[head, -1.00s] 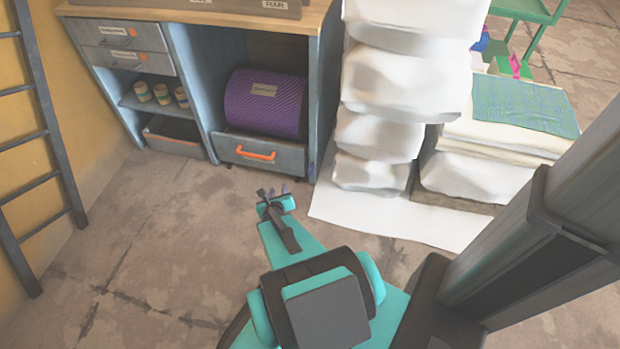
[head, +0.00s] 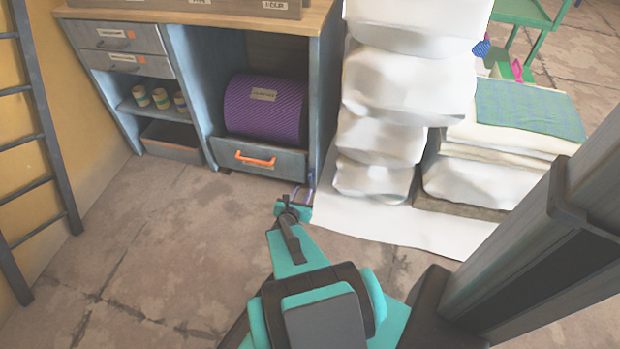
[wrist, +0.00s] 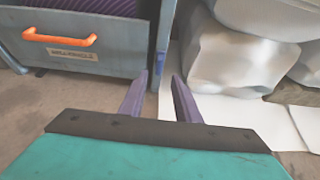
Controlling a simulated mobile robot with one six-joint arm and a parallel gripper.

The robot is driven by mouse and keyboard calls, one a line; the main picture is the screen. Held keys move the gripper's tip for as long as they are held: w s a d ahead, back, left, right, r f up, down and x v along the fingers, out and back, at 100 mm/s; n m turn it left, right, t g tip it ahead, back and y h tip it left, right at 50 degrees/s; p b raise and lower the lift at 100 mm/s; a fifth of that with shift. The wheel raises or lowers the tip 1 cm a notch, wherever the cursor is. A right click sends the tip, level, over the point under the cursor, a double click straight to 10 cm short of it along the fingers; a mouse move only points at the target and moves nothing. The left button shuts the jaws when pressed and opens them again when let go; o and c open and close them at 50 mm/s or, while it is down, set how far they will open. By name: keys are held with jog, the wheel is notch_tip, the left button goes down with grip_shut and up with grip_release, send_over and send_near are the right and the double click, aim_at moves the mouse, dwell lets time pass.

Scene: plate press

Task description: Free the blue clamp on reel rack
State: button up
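My gripper (wrist: 158,90) is open in the wrist view, with two purple fingers apart and nothing between them. It points at the foot of the cabinet's right side panel, near the white sheet on the floor. In the head view my gripper (head: 300,193) is low in front of the cabinet, right of the orange-handled drawer. I cannot make out a blue clamp or a reel rack for certain. A small blue object (head: 481,47) and a pink one (head: 517,70) show near the green stand at the upper right; both are too small to identify.
A grey-blue cabinet (head: 200,92) holds a purple roll (head: 265,108) above a drawer with an orange handle (head: 256,159). White wrapped stacks (head: 375,137) stand to its right. A ladder (head: 42,140) leans at left. A green stand (head: 515,10) is behind. The floor at left is open.

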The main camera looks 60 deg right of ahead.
jog(key=b, duration=0.5)
send_near(310, 178)
jog(key=shift+x, duration=1.4)
jog(key=shift+b+x, duration=0.6)
jog(key=shift+x, duration=3.5)
jog(key=shift+w, duration=0.1)
grip_shut()
